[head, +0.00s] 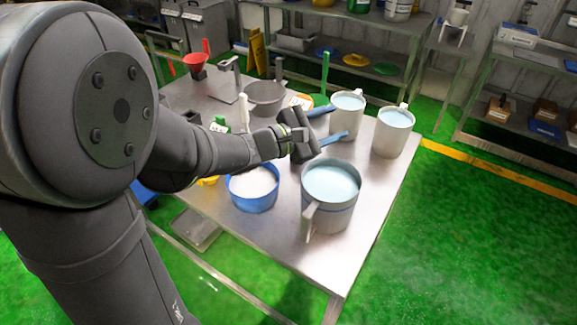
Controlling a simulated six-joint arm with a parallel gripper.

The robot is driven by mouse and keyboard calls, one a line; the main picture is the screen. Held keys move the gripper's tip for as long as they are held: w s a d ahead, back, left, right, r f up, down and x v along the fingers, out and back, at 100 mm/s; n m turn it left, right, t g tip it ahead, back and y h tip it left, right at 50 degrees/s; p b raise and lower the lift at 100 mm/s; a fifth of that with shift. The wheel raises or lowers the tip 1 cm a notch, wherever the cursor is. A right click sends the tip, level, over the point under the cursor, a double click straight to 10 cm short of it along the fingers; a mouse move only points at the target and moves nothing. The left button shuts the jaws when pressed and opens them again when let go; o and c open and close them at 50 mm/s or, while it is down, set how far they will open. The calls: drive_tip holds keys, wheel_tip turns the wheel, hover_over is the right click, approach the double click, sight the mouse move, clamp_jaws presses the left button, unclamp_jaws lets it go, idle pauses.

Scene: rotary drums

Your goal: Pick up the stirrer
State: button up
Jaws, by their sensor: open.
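My gripper (340,121) is over the middle of the steel table, with its two blue fingers spread apart and nothing visible between them. A green long-handled tool (324,75), which may be the stirrer, stands upright just behind the fingers, apart from them as far as I can tell. Its lower end is partly hidden. A white upright handle (244,112) is left of my gripper, and its lower part is hidden by my arm. I cannot tell for certain which tool is the stirrer.
Large jugs of pale blue liquid stand in front (330,183), behind (348,103) and at right (394,118). A blue tub of white powder (254,200) is below my wrist. A grey pot (266,92) and red funnel (195,61) stand farther back. The table's front-right corner (340,262) is clear.

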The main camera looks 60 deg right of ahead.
drive_tip(key=w+d+f+n+t, duration=0.2)
drive_tip(key=w+n, duration=0.1)
drive_tip(key=w, duration=0.4)
drive_tip(key=w+d+f+n+t, duration=0.2)
drive_tip(key=w+d, duration=0.1)
drive_tip(key=w, duration=0.4)
drive_tip(key=n+t+y, duration=0.1)
drive_tip(key=n+t, duration=0.4)
drive_tip(key=n, duration=0.3)
approach(241, 102)
drive_tip(key=f+x, duration=0.1)
drive_tip(key=x, duration=0.7)
drive_tip(key=r+x, duration=0.1)
drive_tip(key=x, duration=0.1)
drive_tip(key=shift+d+f, duration=0.15)
drive_tip(key=shift+d, duration=0.3)
drive_tip(key=shift+c, duration=0.5)
clamp_jaws()
